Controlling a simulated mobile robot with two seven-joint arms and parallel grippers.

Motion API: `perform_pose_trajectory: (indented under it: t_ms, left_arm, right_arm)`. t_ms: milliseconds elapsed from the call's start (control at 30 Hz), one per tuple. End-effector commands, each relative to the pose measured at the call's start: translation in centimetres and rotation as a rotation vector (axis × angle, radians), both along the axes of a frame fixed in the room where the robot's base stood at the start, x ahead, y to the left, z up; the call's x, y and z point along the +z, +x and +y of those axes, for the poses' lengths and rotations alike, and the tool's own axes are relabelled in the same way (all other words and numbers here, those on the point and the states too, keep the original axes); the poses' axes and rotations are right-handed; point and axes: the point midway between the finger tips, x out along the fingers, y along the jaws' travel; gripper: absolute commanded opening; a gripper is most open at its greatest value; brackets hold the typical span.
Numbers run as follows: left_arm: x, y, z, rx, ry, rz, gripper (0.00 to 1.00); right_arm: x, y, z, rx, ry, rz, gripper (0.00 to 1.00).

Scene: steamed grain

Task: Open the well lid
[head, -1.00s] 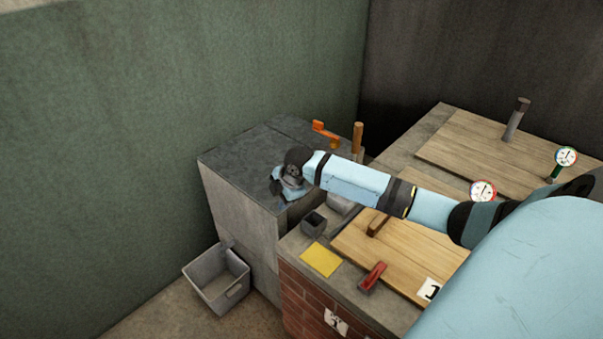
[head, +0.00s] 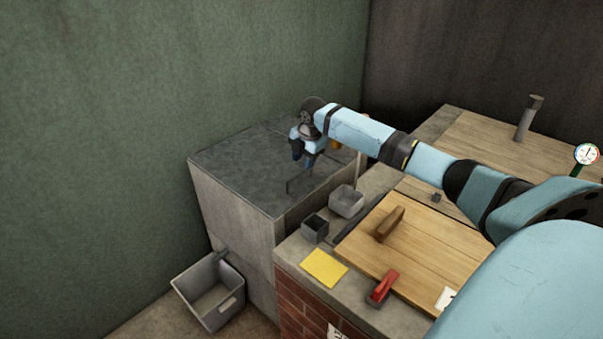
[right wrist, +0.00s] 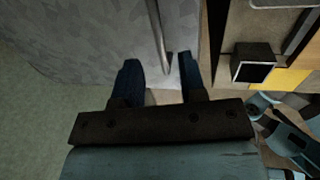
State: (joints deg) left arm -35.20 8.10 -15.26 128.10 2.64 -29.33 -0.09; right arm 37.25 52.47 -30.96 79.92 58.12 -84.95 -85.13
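The well is a concrete block with a dark grey slab lid (head: 245,165), lying flat in the head view. A thin metal handle (head: 289,187) stands on the lid near its right front edge. My right gripper (head: 304,164) is above the lid with its fingers pointing down, close to the handle. In the right wrist view my right gripper (right wrist: 160,75) is open, and the metal handle (right wrist: 157,35) runs down between the fingers' lines. I cannot tell whether the fingers touch it. My left gripper is not in view.
A wooden lid (head: 430,245) with a block handle covers the brick stove on the right. A grey cup (head: 314,229), a grey container (head: 346,201), a yellow sheet (head: 324,268) and a red-handled tool (head: 382,288) lie along its edge. A grey bin (head: 210,291) stands on the floor.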

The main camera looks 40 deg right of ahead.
Motion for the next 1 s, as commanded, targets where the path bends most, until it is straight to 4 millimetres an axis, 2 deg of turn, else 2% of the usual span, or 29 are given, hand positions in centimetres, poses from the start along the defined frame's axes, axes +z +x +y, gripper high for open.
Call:
perform_pose_trajectory:
  t_ms: [33,100,233,633,667,800,833,1000]
  left_arm:
    - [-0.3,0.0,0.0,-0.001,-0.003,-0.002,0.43]
    - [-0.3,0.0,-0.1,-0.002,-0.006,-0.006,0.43]
    - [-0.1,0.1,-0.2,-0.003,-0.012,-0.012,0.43]
    - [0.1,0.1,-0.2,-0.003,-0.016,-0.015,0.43]
    - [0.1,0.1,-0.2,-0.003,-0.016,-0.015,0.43]
    - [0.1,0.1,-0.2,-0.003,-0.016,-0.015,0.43]
    - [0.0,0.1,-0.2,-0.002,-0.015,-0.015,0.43]
    - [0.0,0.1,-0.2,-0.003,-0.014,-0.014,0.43]
  right_arm:
    - [-1.3,0.2,0.0,-0.002,0.000,0.001,0.38]
    - [-2.3,0.4,0.1,-0.001,0.000,0.000,0.38]
    - [-3.7,0.7,0.1,-0.001,0.000,0.000,0.38]
    - [-4.4,0.9,0.0,-0.001,-0.001,-0.001,0.38]
    - [-4.4,0.9,0.0,-0.001,-0.001,-0.001,0.36]
    - [-4.4,0.9,0.1,-0.001,-0.001,-0.001,0.04]
    - [-4.4,0.9,0.1,-0.001,-0.001,-0.001,0.00]
    - [-4.4,0.9,0.1,-0.001,-0.001,0.000,0.00]
